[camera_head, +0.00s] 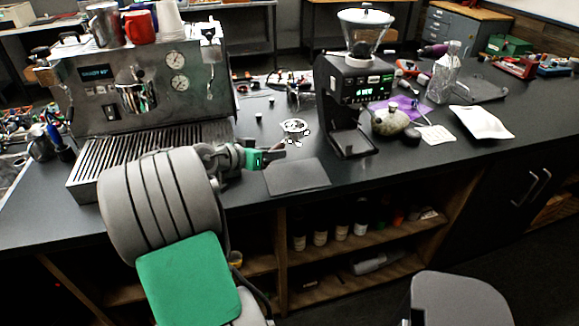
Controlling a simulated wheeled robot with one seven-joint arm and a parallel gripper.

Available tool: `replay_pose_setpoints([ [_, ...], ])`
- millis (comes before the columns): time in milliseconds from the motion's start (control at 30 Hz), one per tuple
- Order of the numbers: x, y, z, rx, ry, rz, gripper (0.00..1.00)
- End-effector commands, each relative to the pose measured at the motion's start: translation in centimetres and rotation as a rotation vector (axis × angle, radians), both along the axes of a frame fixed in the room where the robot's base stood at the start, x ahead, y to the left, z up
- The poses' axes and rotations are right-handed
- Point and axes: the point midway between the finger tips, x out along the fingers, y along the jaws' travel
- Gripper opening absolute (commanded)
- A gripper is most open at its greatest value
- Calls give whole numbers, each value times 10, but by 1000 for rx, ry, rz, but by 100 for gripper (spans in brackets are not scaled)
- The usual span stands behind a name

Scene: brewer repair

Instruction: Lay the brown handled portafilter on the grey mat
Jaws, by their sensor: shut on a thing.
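My gripper (268,154), with green on its fingers, is in front of the espresso machine's right side, just above and left of the grey mat. It is shut on a brown, narrow piece that looks like the handle of the brown handled portafilter (279,146). Most of that handle is hidden by the fingers. A bright metal round part (295,127) shows just beyond it; I cannot tell whether it joins the handle. The grey mat (298,178) lies flat and bare near the counter's front edge.
The espresso machine (120,90) stands on the left, with cups on top. A black grinder (350,100) stands right of the mat. Open shelves with bottles are below the counter.

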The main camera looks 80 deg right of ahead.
Motion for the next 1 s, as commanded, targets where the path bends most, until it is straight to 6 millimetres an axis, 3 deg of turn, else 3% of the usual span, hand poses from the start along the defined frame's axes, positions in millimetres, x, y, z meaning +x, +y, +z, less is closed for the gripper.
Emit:
replay_pose_setpoints([
  [33, -19, -5, -6, -4, -3, -49, 0],
  [100, -37, -9, -8, -5, -6, -97, 0],
  [200, -50, -11, -10, -6, -7, -131, 0],
  [367, -52, -11, -14, -5, -6, -135, 0],
  [1000, -51, -11, -63, -6, -6, -133, 0],
])
